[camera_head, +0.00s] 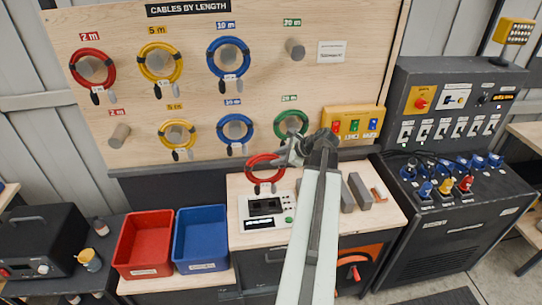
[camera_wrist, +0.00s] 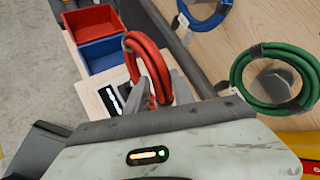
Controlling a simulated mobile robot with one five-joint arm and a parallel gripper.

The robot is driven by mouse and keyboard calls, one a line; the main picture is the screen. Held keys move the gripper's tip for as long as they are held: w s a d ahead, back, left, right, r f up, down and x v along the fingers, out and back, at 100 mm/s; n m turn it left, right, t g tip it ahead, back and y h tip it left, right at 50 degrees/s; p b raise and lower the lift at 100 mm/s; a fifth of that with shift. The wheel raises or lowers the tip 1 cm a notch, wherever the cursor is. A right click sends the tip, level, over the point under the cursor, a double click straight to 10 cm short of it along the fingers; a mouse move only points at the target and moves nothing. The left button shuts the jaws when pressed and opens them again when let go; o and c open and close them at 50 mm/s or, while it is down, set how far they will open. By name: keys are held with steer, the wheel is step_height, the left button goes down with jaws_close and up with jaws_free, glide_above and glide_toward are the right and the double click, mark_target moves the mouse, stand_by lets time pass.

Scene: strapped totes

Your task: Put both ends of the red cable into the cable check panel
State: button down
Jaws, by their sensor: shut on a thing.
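The coiled red cable (camera_head: 252,176) hangs from my gripper (camera_head: 292,156), above the bench and in front of the pegboard. In the wrist view the red coil (camera_wrist: 150,60) sits at the fingers of my gripper (camera_wrist: 164,92), which are shut on it. Its two ends hang below the coil; their plugs are hard to make out. The cable check panel, a pale box (camera_head: 281,228) with a dark display and a green button, lies on the bench just below the cable. In the wrist view it is partly hidden by my gripper.
Another red coil (camera_head: 109,72), yellow and blue coils and a green coil (camera_head: 304,125) hang on the pegboard (camera_head: 270,75). A red bin (camera_head: 121,262) and a blue bin (camera_head: 180,258) stand left of the panel. Grey blocks (camera_head: 359,191) lie to its right, beyond my arm.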

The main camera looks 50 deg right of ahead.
mark_target(274, 177)
steer(key=shift+w+a+f+b, duration=0.1)
steer(key=shift+w+f+b, duration=0.05)
steer(key=shift+f+b, duration=0.3)
steer(key=shift+w+a+f+b, duration=0.1)
steer(key=shift+w+f+b, duration=0.05)
steer(key=shift+f+b, duration=0.3)
step_height(274, 177, down, 5)
steer(key=b, duration=0.4)
steer(key=shift+r, duration=0.2)
steer(key=shift+s, duration=0.15)
steer(key=shift+f+b, duration=1.65)
steer(key=shift+b, duration=0.2)
steer(key=c, duration=1)
jaws_free()
